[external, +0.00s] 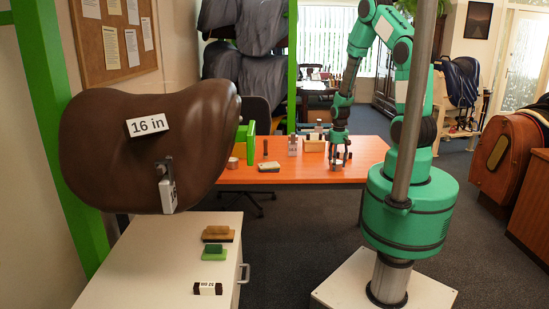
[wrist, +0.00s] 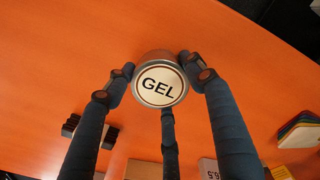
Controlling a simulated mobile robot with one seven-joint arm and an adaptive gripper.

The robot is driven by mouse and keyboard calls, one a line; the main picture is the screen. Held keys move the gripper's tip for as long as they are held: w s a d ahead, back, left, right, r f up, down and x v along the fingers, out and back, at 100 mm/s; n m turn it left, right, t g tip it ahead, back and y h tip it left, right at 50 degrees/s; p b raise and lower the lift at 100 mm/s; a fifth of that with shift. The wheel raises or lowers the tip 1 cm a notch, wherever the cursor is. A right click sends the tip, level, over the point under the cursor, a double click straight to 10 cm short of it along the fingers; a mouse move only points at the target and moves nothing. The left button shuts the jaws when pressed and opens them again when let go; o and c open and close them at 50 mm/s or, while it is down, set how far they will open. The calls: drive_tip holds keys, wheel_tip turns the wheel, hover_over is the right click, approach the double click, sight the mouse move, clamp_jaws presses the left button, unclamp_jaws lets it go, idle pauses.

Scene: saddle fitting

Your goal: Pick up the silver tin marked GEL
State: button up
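The round silver tin marked GEL (wrist: 159,86) is in the middle of the wrist view, its white lid with black letters facing the camera. My gripper (wrist: 160,80) has its three dark blue fingers around the tin. One fingertip is against its left side, one against its right and one at its lower edge, with no clear gap. In the external view my gripper (external: 340,155) is low over the right part of the orange table (external: 300,177). The tin is too small and covered there to tell whether it touches the tabletop.
A dark brush-like block (wrist: 90,131) and a stack of coloured pads (wrist: 299,133) lie on either side in the wrist view. A wooden holder (external: 314,143) stands left of my gripper. The brown saddle (external: 150,90) hangs over a white cabinet (external: 150,255) in the foreground.

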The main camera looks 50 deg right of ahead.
drive_tip(key=c, duration=0.6)
drive_tip(key=shift+r+p, duration=0.3)
drive_tip(key=shift+r, duration=0.45)
wheel_tip(320, 180, up, 2)
drive_tip(key=shift+r+p, duration=0.2)
drive_tip(key=shift+p, duration=0.25)
drive_tip(key=s+a+p, duration=0.1)
drive_tip(key=s+a, duration=0.2)
drive_tip(key=s, duration=0.4)
drive_tip(key=s+a+r+p, duration=0.1)
drive_tip(key=s+a, duration=0.2)
drive_tip(key=s, duration=0.4)
drive_tip(key=shift+s, duration=0.35)
drive_tip(key=shift+a, duration=0.1)
